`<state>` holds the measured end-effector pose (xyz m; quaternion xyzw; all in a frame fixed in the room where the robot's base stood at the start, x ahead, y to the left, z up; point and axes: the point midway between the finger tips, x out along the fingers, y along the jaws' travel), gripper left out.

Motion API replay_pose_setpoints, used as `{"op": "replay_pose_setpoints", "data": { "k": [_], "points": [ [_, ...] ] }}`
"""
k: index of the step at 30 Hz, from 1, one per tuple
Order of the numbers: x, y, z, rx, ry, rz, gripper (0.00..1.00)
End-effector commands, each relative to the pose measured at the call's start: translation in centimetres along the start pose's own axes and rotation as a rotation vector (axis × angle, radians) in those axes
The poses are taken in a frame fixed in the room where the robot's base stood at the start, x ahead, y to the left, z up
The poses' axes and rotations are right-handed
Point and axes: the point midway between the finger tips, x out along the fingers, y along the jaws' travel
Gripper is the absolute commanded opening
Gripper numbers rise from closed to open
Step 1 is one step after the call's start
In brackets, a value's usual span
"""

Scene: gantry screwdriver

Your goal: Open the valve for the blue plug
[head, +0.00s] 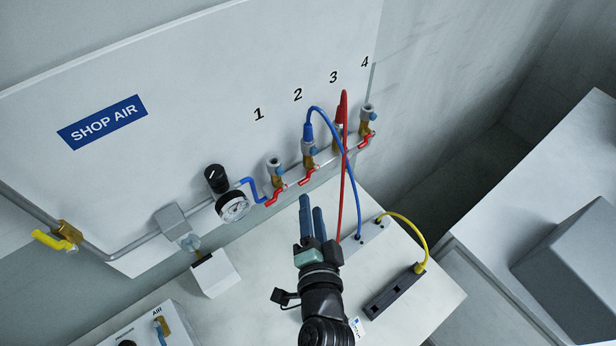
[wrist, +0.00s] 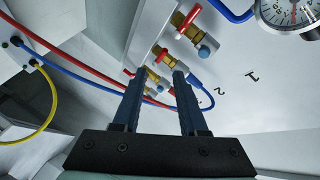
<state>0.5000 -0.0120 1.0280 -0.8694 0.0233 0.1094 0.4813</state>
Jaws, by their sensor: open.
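The blue plug (head: 308,132) sits in the outlet under number 2, with a blue hose (head: 340,140) arching right and down from it. Below that outlet is a brass valve with a red handle (head: 308,177). A red handle (wrist: 158,54) on the brass fittings also shows between my fingers in the wrist view. My gripper (head: 311,203) is open and empty, with its two blue-grey fingers pointing up at the manifold, just below outlet 2 in the picture. In the wrist view my gripper (wrist: 157,74) partly hides the farther fittings. I cannot tell whether it touches anything.
Outlet 1's red handle (head: 275,198) is close at left, beside a pressure gauge (head: 233,206). A red hose (head: 345,160) hangs from outlet 3, right of my fingers. A yellow cable (head: 413,230) joins blocks on the bench. A yellow-handled valve (head: 52,240) is far left.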

Motion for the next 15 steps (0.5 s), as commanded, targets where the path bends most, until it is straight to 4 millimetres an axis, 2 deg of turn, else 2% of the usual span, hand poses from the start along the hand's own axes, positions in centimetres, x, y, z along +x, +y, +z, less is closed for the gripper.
{"op": "replay_pose_setpoints", "data": {
  "k": [3, 9, 15],
  "points": [
    [2.2, -0.2, -0.1, -0.001, 0.0, -0.001, 0.42],
    [5.5, -0.2, -0.1, 0.0, 0.0, -0.002, 0.42],
    [7.5, -0.1, 0.0, -0.001, 0.0, -0.001, 0.42]
  ]
}}
